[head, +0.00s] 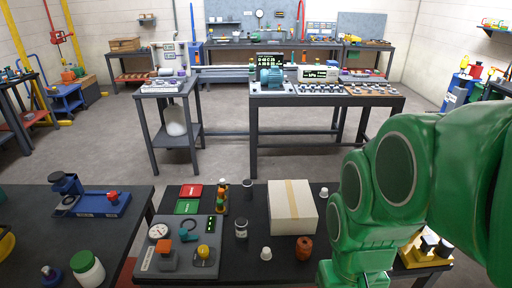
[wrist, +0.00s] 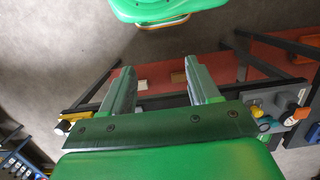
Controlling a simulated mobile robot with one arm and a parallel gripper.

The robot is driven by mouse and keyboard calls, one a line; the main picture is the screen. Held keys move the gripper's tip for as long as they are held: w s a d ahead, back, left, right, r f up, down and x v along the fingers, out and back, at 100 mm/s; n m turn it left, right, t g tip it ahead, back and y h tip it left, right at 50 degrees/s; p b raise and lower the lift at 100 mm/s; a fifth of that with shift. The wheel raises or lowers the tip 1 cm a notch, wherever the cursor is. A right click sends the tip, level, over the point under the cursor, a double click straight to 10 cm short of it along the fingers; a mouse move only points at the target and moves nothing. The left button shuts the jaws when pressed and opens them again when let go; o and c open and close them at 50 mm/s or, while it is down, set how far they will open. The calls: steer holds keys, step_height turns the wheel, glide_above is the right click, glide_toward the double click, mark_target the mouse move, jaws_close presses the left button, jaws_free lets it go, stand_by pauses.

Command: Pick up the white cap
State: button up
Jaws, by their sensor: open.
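Two small white cap-like pieces stand on the dark near table (head: 225,272) in the head view. One white cap (head: 266,253) is near the front, left of a brown-red cylinder (head: 304,248). The other white piece (head: 324,192) is beside the far right corner of a cardboard box (head: 292,208). I cannot tell which one the task means. My gripper (wrist: 160,72) shows in the wrist view with its two fingers apart and nothing between them. Neither white piece can be made out in the wrist view. In the head view my green arm fills the right side, and the gripper is not visible.
A control panel (head: 150,262) with a gauge and knobs lies left on the near table. Dark-lidded jars (head: 241,229) and a stack light (head: 221,200) stand between it and the box. A yellow fixture (head: 422,250) is at the right. Open floor lies behind the table.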

steer(key=t, duration=0.3)
glide_above(266, 250)
steer(key=s, duration=0.1)
steer(key=f, duration=1.8)
steer(key=shift+d+f, duration=0.2)
steer(key=shift+f, duration=0.05)
steer(key=shift+w+a+f, duration=0.1)
steer(key=shift+w+f, duration=0.05)
steer(key=shift+f, duration=1.1)
steer(key=shift+w+f, duration=0.15)
steer(key=shift+f, duration=1.05)
steer(key=shift+w+a+f, duration=0.1)
steer(key=shift+w+f, duration=0.05)
steer(key=shift+f, duration=1.1)
steer(key=c, duration=1.1)
